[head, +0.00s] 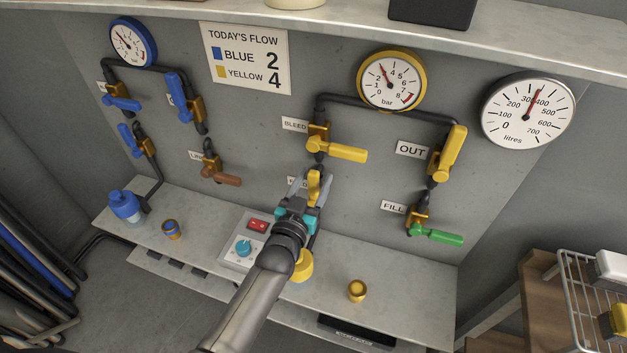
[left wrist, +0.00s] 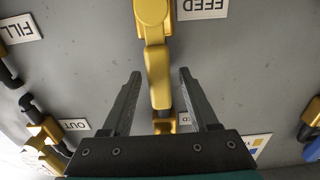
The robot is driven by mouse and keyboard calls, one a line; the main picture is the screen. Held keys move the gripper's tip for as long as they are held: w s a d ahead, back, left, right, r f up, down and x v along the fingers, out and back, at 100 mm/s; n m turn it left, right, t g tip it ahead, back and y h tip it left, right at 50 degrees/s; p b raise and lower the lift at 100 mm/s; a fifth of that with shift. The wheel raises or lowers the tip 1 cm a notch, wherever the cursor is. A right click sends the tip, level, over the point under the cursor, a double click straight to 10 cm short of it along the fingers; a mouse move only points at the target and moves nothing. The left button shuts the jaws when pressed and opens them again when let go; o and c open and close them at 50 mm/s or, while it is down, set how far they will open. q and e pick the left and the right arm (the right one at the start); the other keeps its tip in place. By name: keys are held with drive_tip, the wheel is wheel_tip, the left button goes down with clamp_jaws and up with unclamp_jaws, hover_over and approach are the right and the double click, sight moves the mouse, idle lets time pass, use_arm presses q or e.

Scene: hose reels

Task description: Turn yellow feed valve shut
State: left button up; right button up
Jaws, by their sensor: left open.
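The yellow feed valve handle (head: 314,184) is on the wall panel, below the bleed valve. In the left wrist view, which is upside down, the handle (left wrist: 157,62) runs from its round hub, beside the FEED label (left wrist: 202,5), in line with the pipe. My left gripper (head: 313,188) is open at the handle. In the left wrist view its two fingers (left wrist: 160,74) stand on either side of the handle's end, with a visible gap on each side. The gripper covers most of the FEED label in the head view. My right gripper is not in view.
The yellow bleed handle (head: 337,149) sticks out to the right just above. The yellow out valve (head: 450,152) and green fill handle (head: 437,235) are farther right.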

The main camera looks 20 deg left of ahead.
use_arm(q)
clamp_jaws()
idle(0.3)
idle(1.1)
